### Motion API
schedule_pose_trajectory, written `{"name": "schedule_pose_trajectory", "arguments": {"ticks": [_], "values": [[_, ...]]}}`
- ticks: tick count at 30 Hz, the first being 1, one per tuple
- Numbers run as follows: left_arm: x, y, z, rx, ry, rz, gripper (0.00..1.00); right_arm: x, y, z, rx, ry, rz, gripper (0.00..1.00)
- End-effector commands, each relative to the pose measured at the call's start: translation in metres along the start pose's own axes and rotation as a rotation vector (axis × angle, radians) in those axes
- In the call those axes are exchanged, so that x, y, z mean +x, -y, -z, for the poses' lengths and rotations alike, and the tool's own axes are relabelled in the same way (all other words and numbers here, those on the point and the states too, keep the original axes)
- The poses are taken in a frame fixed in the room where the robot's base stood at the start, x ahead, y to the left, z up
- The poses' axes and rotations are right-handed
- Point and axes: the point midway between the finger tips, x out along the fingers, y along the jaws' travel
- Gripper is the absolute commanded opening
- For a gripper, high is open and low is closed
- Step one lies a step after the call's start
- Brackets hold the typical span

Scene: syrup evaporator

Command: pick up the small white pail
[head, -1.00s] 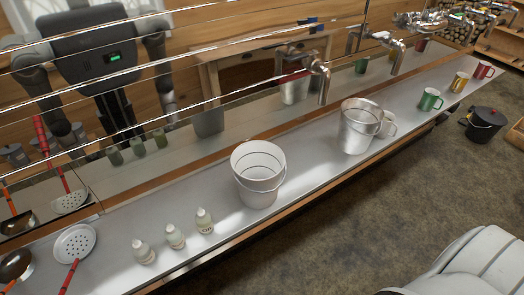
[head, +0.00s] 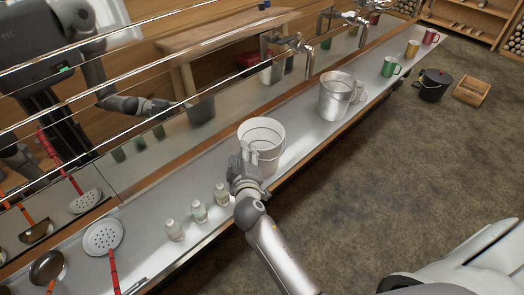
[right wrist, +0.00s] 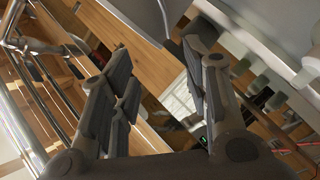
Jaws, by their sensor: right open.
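The small white pail (head: 267,134) stands upright on the long metal counter, near the middle of the head view. My right gripper (head: 247,158) is at the pail's near left side, with its fingers overlapping the pail's wall in the picture. I cannot tell whether they touch it. In the right wrist view the two fingers of the right gripper (right wrist: 160,95) are spread apart with nothing between them. My left gripper is not in view.
Several small bottles (head: 198,211) stand just left of the gripper. A metal pail (head: 335,97) and coloured mugs (head: 390,66) stand farther along the counter (head: 300,130). A skimmer (head: 103,237) lies at the left. Metal taps (head: 308,48) overhang the back.

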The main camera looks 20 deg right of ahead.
Motion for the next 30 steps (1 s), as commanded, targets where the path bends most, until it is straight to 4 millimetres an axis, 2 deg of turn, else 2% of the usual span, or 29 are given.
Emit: {"name": "schedule_pose_trajectory", "arguments": {"ticks": [6, 11, 24, 30], "values": [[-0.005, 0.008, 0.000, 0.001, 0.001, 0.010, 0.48, 0.025, 0.000, 0.001, 0.000, -0.001, 0.001, 0.43], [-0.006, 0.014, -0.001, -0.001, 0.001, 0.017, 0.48, 0.032, 0.001, 0.000, 0.001, 0.001, 0.002, 0.43], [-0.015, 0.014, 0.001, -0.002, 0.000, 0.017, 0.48, 0.076, 0.004, 0.000, 0.001, 0.000, 0.002, 0.43], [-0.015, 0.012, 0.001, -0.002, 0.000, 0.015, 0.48, 0.082, 0.005, -0.001, 0.002, 0.001, 0.002, 0.43]]}}
